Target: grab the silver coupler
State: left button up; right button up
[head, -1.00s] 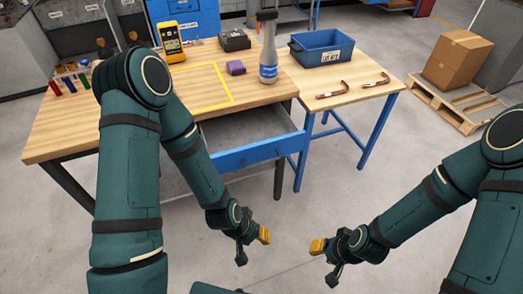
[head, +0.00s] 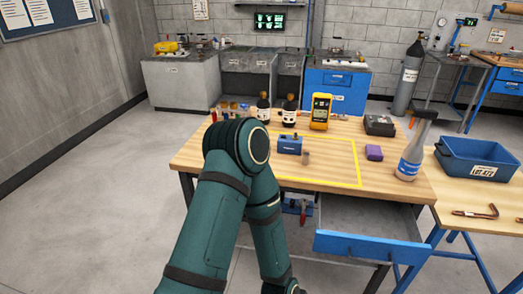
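A small grey-brown cylinder (head: 306,157) stands on the wooden workbench (head: 395,190), inside the yellow taped outline and just right of a small blue block-like device (head: 290,144). It is too small to tell whether it is the silver coupler. No other piece stands out clearly as a silver coupler. My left arm comes up from the bottom and covers the left front part of the bench. Its lower end runs to the bottom edge, and the fingers are out of the picture. My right arm and gripper are not in this view.
An open drawer (head: 365,244) juts from the bench front. A bottle (head: 410,158), a purple block (head: 374,152), a yellow meter (head: 320,111) and dark bottles (head: 263,107) stand on the bench. A blue bin (head: 482,158) sits on the right table. Floor at left is clear.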

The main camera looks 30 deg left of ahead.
aim_at(306, 159)
jog(key=u, duration=0.9)
jog(key=i+j, duration=0.75)
jog(key=j, duration=0.2)
jog(key=i+j+z, duration=0.1)
jog(key=z, duration=0.25)
jog(key=i+j+z, duration=0.1)
jog(key=z, duration=0.25)
jog(key=j+z, duration=0.35)
jog(key=i+l, duration=0.05)
jog(key=l, duration=0.05)
